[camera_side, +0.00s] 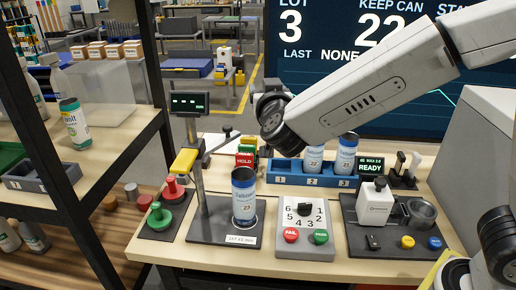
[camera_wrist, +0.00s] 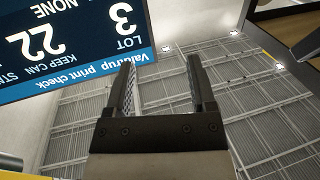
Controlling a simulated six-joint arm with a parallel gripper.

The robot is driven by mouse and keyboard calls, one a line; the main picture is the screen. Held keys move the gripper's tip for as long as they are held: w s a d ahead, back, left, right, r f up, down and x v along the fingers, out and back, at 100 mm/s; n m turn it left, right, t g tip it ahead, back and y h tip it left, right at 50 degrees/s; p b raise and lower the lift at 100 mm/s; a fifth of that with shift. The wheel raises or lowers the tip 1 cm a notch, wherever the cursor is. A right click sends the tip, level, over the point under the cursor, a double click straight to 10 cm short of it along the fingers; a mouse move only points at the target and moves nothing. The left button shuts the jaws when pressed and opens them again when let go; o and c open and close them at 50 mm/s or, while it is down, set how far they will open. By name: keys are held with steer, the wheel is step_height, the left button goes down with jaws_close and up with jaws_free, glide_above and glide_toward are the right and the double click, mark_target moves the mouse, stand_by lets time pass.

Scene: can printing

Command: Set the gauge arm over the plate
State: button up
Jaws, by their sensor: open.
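The gauge stand's post (camera_side: 197,165) rises from a dark base plate (camera_side: 205,229), with a small green-lit display (camera_side: 189,103) on top and a yellow block beside it. What looks like the gauge arm (camera_side: 217,146) is a thin dark bar with a round knob, slanting up and back from the post, behind the can rather than above it. A blue and white can (camera_side: 244,196) stands upright on the plate. My gripper (camera_wrist: 160,68) shows in the wrist view with its fingers apart and nothing between them. It faces the wall screen and ceiling, away from the stand; the side view does not show its fingers clearly.
A blue numbered rack (camera_side: 312,179) holds two cans behind a dial box (camera_side: 304,222). Red and green knobs (camera_side: 158,213) stand left of the plate. A dark shelf frame (camera_side: 150,75) borders the left.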

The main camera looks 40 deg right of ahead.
steer(key=shift+s+r, duration=0.15)
steer(key=shift+s, duration=0.15)
steer(key=shift+r, duration=0.1)
steer(key=c, duration=0.6)
steer(key=shift+r, duration=0.3)
steer(key=c, duration=0.3)
steer(key=shift+y, duration=0.3)
steer(key=r, duration=0.4)
steer(key=shift+w+r, duration=0.2)
steer(key=shift+w, duration=0.1)
jaws_close()
steer(key=w+a+r+n+g+y, duration=0.1)
steer(key=w+a+n+y, duration=0.2)
steer(key=w+n+y, duration=0.35)
steer(key=w+a+r+n+g+y, duration=0.1)
steer(key=w+a+n+y, duration=0.35)
steer(key=w+y, duration=0.2)
steer(key=shift+s+d+f+n+g+y, duration=0.7)
steer(key=shift+s+d+f+n+g, duration=0.75)
steer(key=shift+d+g, duration=1.75)
step_height(320, 180, down, 8)
steer(key=shift+w+a+r, duration=0.2)
steer(key=shift+w+a, duration=0.1)
